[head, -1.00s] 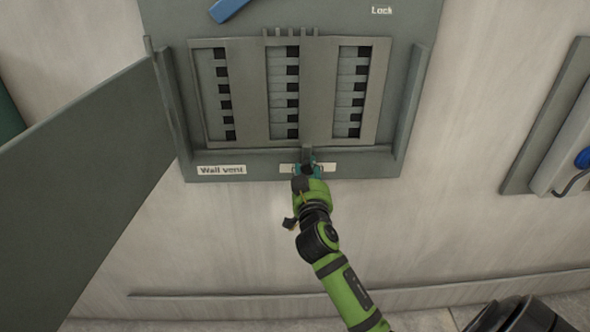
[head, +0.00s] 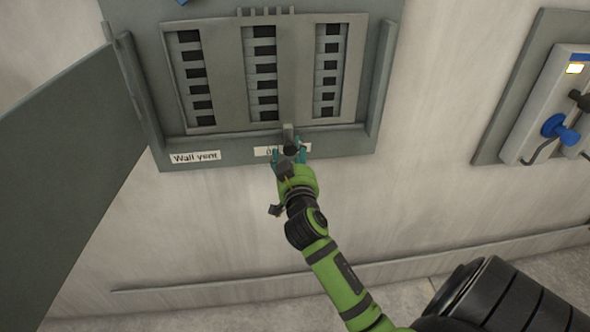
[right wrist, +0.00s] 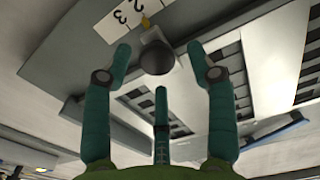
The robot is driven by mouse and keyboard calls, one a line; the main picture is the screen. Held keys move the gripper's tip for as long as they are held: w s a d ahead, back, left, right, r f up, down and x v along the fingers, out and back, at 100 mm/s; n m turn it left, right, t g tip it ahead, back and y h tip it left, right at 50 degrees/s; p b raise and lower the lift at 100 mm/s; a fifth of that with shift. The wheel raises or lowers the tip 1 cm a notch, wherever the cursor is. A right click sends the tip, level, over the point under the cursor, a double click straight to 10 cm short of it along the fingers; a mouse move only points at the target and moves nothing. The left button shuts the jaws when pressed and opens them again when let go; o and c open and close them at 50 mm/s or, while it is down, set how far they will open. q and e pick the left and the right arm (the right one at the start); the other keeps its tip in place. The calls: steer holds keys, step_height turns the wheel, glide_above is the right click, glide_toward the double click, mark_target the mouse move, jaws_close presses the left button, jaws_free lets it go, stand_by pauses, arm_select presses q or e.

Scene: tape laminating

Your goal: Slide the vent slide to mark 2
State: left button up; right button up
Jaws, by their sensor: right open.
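The vent slide is a grey plate with slots (head: 223,85) in the wall vent frame, with dark openings behind. Its handle (head: 289,132) stands at the lower edge; its dark round knob (right wrist: 156,57) shows in the right wrist view. A yellow pointer (right wrist: 146,21) there meets the white mark label (right wrist: 122,18) beside the digit 2; the 3 is further left. My right gripper (head: 289,155) is at the handle, its teal fingers open and spread around the knob, with gaps visible. My left gripper is not in view.
A large grey door panel (head: 65,150) stands open at the left. A "Wall vent" label (head: 195,157) is on the frame. The wall below the vent is clear.

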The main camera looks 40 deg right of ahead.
steer(key=v, duration=1)
steer(key=shift+s, duration=0.15)
steer(key=shift+a, duration=0.1)
steer(key=w+a+f+n+g+y, duration=0.1)
steer(key=a+f+n+y, duration=0.15)
steer(key=f, duration=0.75)
steer(key=w+a+f+n+g+y, duration=0.15)
steer(key=a+f, duration=0.25)
steer(key=f, duration=0.6)
steer(key=s+a+f+n+g+y, duration=0.1)
steer(key=s+a+f+g+y, duration=0.15)
steer(key=f, duration=0.55)
steer(key=s+a+f+n+g+y, duration=0.15)
steer(key=s+f, duration=0.25)
steer(key=f, duration=0.5)
steer(key=s+a+f+n+g+y, duration=0.1)
steer(key=s+a+f+g, duration=0.25)
steer(key=s+f, duration=0.95)
steer(key=s+d+f+g, duration=0.1)
steer(key=s+f, duration=0.3)
steer(key=s, duration=0.5)
steer(key=s+d+f+n+g, duration=0.1)
steer(key=s+d+f+g, duration=0.1)
steer(key=s, duration=0.8)
step_height(320, 180, down, 2)
steer(key=shift+s+f+g, duration=0.1)
steer(key=shift+s+g, duration=0.1)
steer(key=shift+g, duration=0.5)
steer(key=shift+c, duration=0.4)
